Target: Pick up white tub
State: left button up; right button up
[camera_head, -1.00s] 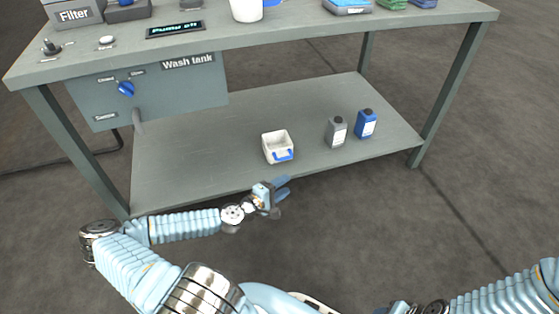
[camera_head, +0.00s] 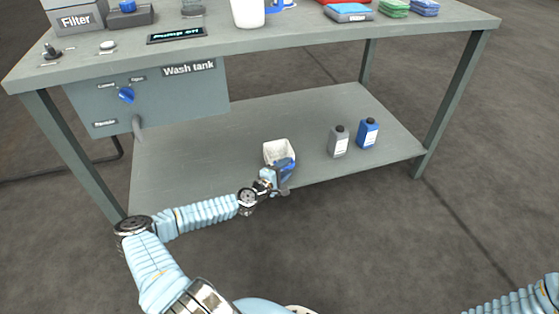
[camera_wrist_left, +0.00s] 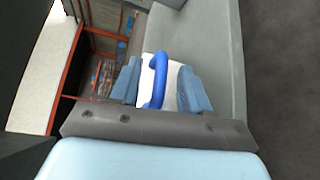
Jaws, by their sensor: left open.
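The white tub (camera_head: 277,147) stands on the lower shelf of the bench, near its front edge. Its blue handle faces me and is partly hidden by my gripper in the head view. My left gripper (camera_head: 284,178) is at the front of the tub. In the left wrist view, the fingers of my left gripper (camera_wrist_left: 160,88) are open, one on each side of the blue handle (camera_wrist_left: 157,80), with the white tub wall (camera_wrist_left: 172,70) behind it. I cannot tell whether the fingers touch the handle. My right gripper is not in view.
A grey bottle (camera_head: 339,142) and a blue bottle (camera_head: 367,133) stand on the lower shelf (camera_head: 200,155) to the right of the tub. The wash tank panel (camera_head: 150,95) hangs at the left. The bench top (camera_head: 290,35) overhangs the shelf and holds several items.

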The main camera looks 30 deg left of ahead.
pick_arm(q)
jog(key=shift+w+f, duration=0.1)
jog(key=shift+w, duration=0.5)
jog(key=shift+c, duration=0.2)
grip_shut()
